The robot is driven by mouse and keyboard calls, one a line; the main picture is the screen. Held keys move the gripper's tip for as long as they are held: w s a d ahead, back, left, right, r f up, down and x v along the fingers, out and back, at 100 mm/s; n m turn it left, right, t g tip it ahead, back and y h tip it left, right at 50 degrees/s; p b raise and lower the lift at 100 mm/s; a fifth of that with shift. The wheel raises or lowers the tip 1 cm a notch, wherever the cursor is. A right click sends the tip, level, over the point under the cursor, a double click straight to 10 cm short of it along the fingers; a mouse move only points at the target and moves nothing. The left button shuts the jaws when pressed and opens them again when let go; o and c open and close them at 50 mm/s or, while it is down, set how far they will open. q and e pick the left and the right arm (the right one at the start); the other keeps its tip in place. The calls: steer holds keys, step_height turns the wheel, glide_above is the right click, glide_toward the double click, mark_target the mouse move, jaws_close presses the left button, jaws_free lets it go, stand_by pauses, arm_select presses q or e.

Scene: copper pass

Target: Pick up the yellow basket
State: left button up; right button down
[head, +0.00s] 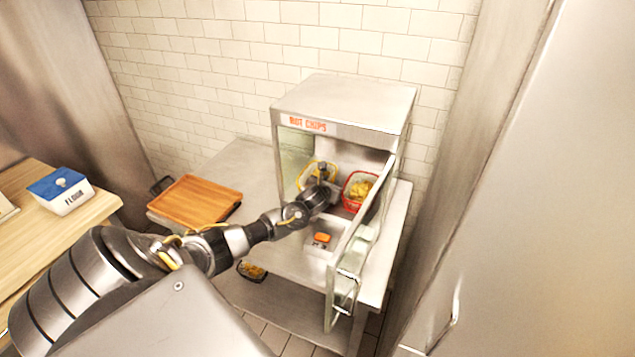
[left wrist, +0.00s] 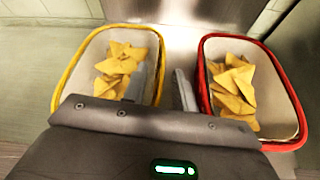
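The yellow basket (head: 303,172), holding chips, stands inside the steel hot chips cabinet (head: 345,97), left of the red basket (head: 349,193). My left gripper (head: 322,173) reaches through the cabinet's open front and hides part of the yellow basket. In the left wrist view, the yellow basket (left wrist: 80,70) is on the left. My left gripper (left wrist: 162,85) is open there, with one finger inside the basket and the other just outside its right wall, so that wall lies between them. The red basket (left wrist: 281,80) is close on the right. My right gripper is not in view.
The cabinet's glass door (head: 345,265) stands open on the right. An orange item (head: 321,238) lies at the cabinet's front. A wooden tray (head: 195,200) is on the counter to the left, and a flour box (head: 66,198) is farther left.

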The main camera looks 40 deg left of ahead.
arm_select(q)
jaws_close()
steer(key=shift+r, duration=0.15)
stand_by(0.4)
